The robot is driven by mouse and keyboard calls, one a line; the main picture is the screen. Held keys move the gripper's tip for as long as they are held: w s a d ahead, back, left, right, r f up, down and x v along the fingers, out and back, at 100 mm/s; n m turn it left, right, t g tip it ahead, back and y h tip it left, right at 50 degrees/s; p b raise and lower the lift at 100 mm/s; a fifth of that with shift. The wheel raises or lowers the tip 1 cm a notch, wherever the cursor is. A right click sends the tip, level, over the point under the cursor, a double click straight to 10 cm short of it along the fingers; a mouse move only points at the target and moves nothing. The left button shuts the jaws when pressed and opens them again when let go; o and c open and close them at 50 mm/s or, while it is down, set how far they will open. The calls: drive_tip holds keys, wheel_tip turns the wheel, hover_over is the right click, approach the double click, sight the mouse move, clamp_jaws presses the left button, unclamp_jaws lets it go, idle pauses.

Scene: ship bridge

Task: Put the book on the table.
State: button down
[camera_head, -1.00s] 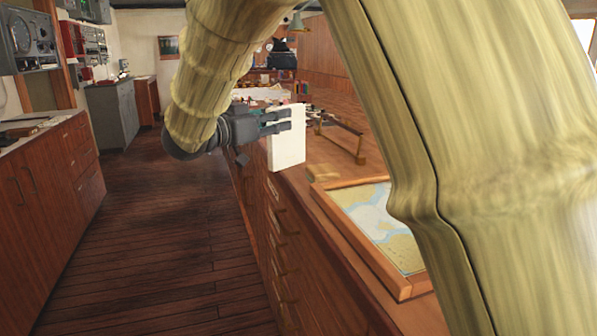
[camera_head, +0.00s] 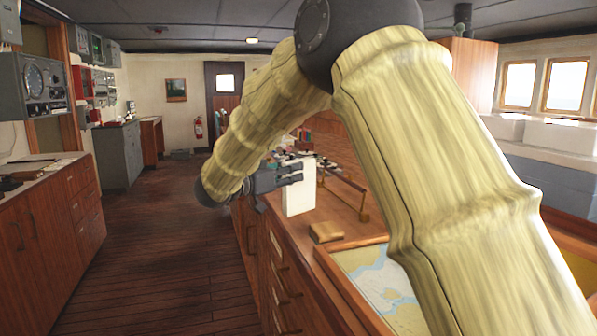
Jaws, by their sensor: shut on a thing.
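A white book (camera_head: 298,190) is held upright in my gripper (camera_head: 290,172), with the dark fingers shut on its upper part. The book is over the near edge of the long wooden chart table (camera_head: 336,207). I cannot tell whether its lower edge touches the top. My arm reaches across the picture and hides part of the table and the room behind.
A small brown wallet-like object (camera_head: 326,232) lies on the table just right of the book. A framed chart (camera_head: 372,278) lies nearer. A wooden rail (camera_head: 345,190) stands behind. Another cabinet (camera_head: 50,208) lines the left wall, with open wooden floor (camera_head: 160,240) between.

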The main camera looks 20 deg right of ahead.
drive_tip(key=w+d+f+p, duration=0.3)
drive_tip(key=w+f+p, duration=0.1)
drive_tip(key=w+p, duration=0.2)
drive_tip(key=shift+d+p, duration=0.35)
drive_tip(key=shift+p, duration=0.3)
drive_tip(key=shift+f, duration=0.2)
drive_tip(key=c, duration=1.3)
unclamp_jaws()
drive_tip(key=shift+a+r, duration=0.1)
drive_tip(key=shift+r, duration=0.1)
drive_tip(key=b+v, duration=0.2)
drive_tip(key=v, duration=1)
